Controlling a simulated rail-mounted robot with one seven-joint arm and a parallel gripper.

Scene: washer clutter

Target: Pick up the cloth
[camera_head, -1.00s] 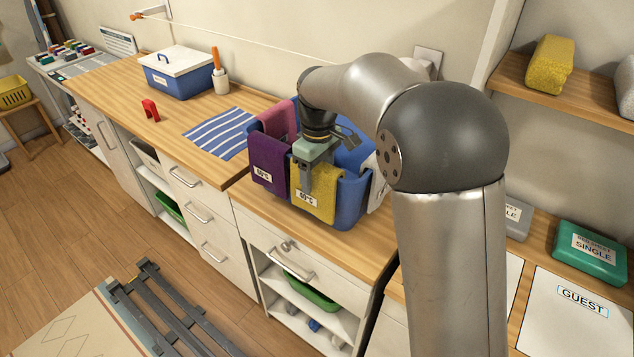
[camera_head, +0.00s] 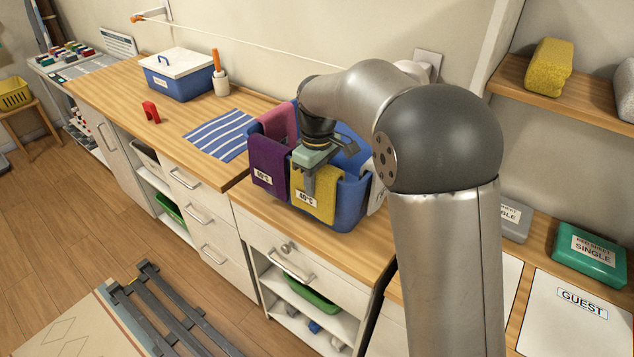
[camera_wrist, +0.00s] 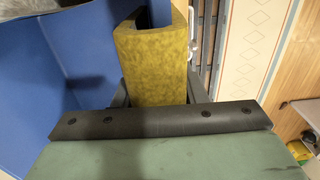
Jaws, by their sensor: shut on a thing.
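A yellow cloth (camera_head: 316,202) with a temperature label hangs folded over the front rim of a blue tub (camera_head: 350,206). My gripper (camera_head: 309,180) points down at the rim and is shut on the yellow cloth. In the wrist view the yellow cloth (camera_wrist: 158,62) stands between the two dark fingers, arched over at its top, beside the blue tub wall (camera_wrist: 60,75). A purple cloth (camera_head: 267,166) with a label hangs to its left, and a pink cloth (camera_head: 278,122) behind that. A white cloth on the tub's right side is mostly hidden by my arm.
The tub stands on a wooden counter. A blue-and-white striped cloth (camera_head: 220,135) lies flat to its left. Farther left are a red object (camera_head: 151,112), a lidded blue box (camera_head: 178,80) and a cup (camera_head: 220,82). A shelf with a yellow folded item (camera_head: 548,67) is at right.

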